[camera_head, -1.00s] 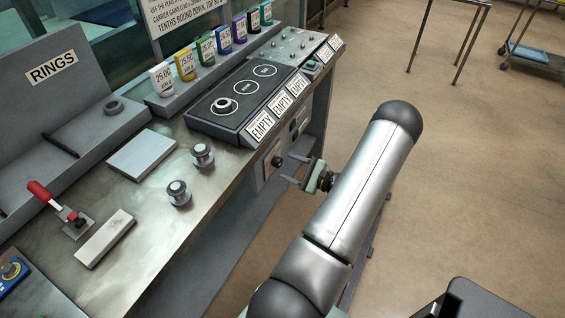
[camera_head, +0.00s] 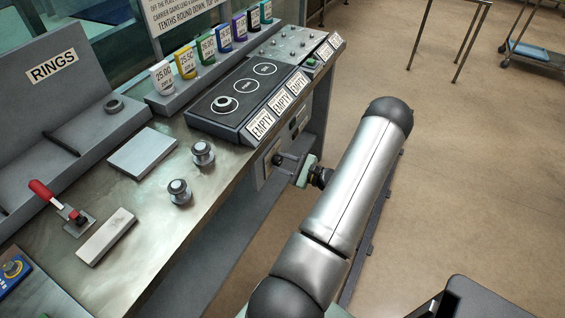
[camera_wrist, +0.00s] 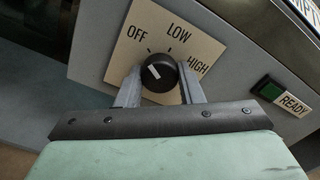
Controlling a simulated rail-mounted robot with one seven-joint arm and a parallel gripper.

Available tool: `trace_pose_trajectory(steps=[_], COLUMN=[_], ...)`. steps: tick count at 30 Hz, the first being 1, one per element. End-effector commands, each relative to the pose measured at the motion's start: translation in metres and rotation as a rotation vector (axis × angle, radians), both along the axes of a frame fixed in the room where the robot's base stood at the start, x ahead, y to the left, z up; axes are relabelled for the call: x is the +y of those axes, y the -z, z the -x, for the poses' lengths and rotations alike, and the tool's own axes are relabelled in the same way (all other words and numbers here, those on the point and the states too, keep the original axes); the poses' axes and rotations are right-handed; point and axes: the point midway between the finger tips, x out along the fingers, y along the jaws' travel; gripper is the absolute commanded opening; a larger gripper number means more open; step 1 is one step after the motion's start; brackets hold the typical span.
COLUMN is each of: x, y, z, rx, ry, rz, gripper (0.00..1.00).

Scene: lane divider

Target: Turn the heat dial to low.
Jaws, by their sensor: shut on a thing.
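The heat dial (camera_wrist: 160,73) is a black round knob with a white mark, on a beige plate (camera_wrist: 122,62) lettered OFF, LOW and HIGH. In the wrist view its white mark sits left of the knob's middle, on the side toward OFF rather than LOW. My gripper (camera_wrist: 160,88) has one finger on each side of the knob and is shut on it.
A green button (camera_wrist: 269,91) with a READY label (camera_wrist: 295,105) is right of the dial. Above the panel, a black block (camera_head: 244,88) with round wells and EMPTY labels stands on the bench (camera_head: 140,205). Open floor lies to the right.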

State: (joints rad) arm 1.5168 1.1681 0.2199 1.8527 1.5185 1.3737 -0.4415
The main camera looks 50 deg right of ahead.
Motion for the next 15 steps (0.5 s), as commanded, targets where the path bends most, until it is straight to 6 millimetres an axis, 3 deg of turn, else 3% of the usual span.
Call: trace_pose_trajectory(steps=[8, 15], x=[0.0002, 0.0003], y=[0.0004, 0.0004], z=[0.0002, 0.0004], rx=[0.017, 0.05], ry=[0.0, 0.0], rz=[-0.102, -0.295], gripper=[0.11, 0.11])
